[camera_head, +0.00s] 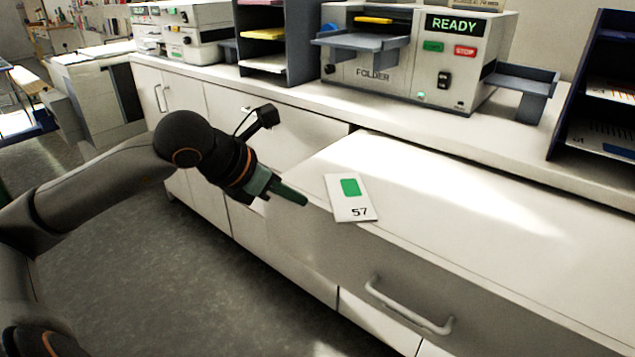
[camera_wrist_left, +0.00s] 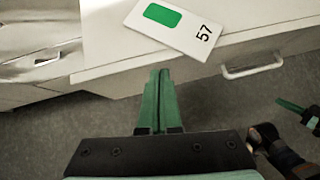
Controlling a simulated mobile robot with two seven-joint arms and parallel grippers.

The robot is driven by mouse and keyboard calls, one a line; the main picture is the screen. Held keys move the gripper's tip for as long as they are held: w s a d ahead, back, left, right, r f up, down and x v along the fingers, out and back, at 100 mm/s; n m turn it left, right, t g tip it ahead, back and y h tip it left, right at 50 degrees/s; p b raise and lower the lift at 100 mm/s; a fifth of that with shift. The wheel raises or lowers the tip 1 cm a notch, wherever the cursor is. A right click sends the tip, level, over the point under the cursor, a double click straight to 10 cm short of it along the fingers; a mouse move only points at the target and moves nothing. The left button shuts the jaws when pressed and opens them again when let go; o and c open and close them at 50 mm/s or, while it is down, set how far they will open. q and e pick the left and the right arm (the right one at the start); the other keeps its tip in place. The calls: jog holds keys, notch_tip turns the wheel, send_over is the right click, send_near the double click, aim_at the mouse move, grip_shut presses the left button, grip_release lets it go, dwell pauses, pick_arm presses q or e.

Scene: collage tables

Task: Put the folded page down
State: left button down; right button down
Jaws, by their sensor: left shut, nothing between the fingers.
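The folded page (camera_head: 349,206) is a white card with a green rectangle and the number 57. It lies on the white counter top at the front edge, and its near end seems to reach or slightly overhang that edge. In the left wrist view the page (camera_wrist_left: 183,36) lies beyond my fingertips. My left gripper (camera_head: 304,200) is shut and empty, just left of the page and apart from it. Its green fingers (camera_wrist_left: 158,75) are together in the left wrist view. My right gripper (camera_wrist_left: 283,104) shows small at the right of that view; its jaw state is unclear.
The folder machine (camera_head: 375,75), with a READY sign, stands on the back counter. A dark paper rack (camera_head: 600,100) stands at right and an output tray (camera_head: 525,80) beside the machine. A drawer handle (camera_head: 410,308) sticks out below. The counter right of the page is clear.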

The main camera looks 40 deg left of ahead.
aim_at(339, 190)
pick_arm(q)
jog(key=shift+p+x, duration=0.45)
jog(key=shift+x, duration=0.3)
jog(key=shift+w+d+r+p, duration=0.15)
jog(key=shift+w+d+p, duration=0.1)
jog(key=shift+w+p, duration=0.5)
jog(key=shift+w+d, duration=0.15)
jog(key=shift+w, duration=0.7)
jog(key=shift+w+d+p, duration=0.1)
jog(key=shift+w+p, duration=0.1)
jog(key=shift+p, duration=0.1)
jog(key=shift+w+f, duration=0.25)
jog(key=shift+w+d+r+p, duration=0.1)
jog(key=shift+w+d+p, duration=0.1)
jog(key=shift+w, duration=0.2)
jog(key=shift+w+d+r+p, duration=0.1)
jog(key=shift+w+p, duration=0.05)
jog(key=shift+w, duration=0.3)
jog(key=shift+w+d+f, duration=0.1)
jog(key=shift+w+f, duration=0.1)
jog(key=shift+w, duration=0.35)
